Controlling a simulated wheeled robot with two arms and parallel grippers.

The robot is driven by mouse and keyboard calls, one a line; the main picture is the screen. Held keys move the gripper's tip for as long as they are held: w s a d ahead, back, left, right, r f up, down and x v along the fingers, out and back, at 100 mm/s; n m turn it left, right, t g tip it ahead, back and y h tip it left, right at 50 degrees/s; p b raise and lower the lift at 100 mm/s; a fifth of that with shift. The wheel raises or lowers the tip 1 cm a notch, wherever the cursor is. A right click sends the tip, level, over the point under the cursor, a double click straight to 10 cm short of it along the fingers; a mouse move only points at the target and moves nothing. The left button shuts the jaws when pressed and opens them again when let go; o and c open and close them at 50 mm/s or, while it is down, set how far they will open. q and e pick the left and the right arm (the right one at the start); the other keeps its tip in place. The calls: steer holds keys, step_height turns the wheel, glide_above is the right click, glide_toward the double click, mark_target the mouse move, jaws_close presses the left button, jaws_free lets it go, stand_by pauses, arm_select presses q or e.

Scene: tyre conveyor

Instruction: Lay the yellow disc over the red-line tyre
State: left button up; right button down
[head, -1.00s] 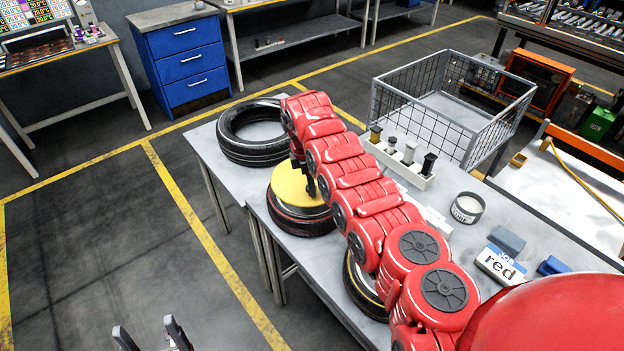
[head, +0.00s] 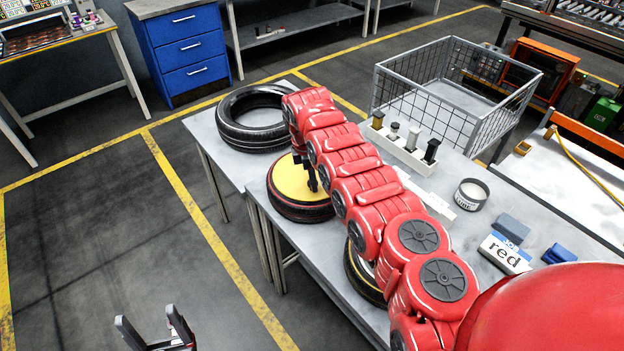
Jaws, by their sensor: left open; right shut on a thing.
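The yellow disc (head: 284,178) lies flat over the red-line tyre (head: 303,213), on the near-left part of the table. The disc looks roughly centred, with the tyre's dark rim showing around its visible edge. Whether it touches the tyre all round cannot be told. My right gripper (head: 312,184) is at the disc's top, shut on it, and my red arm hides the disc's right side. My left gripper (head: 153,327) is open and empty over the floor at the bottom, away from the table.
A plain black tyre (head: 232,125) lies at the table's far end. A yellow-line tyre (head: 352,275) is partly hidden under my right arm.

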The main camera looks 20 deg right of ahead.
steer(key=shift+c, duration=2.2)
jaws_free()
steer(key=shift+r, duration=0.1)
steer(key=shift+r+p, duration=0.85)
steer(key=shift+r, duration=0.45)
steer(key=shift+r+p, duration=0.4)
steer(key=shift+r, duration=1.7)
steer(key=shift+s+f, duration=0.1)
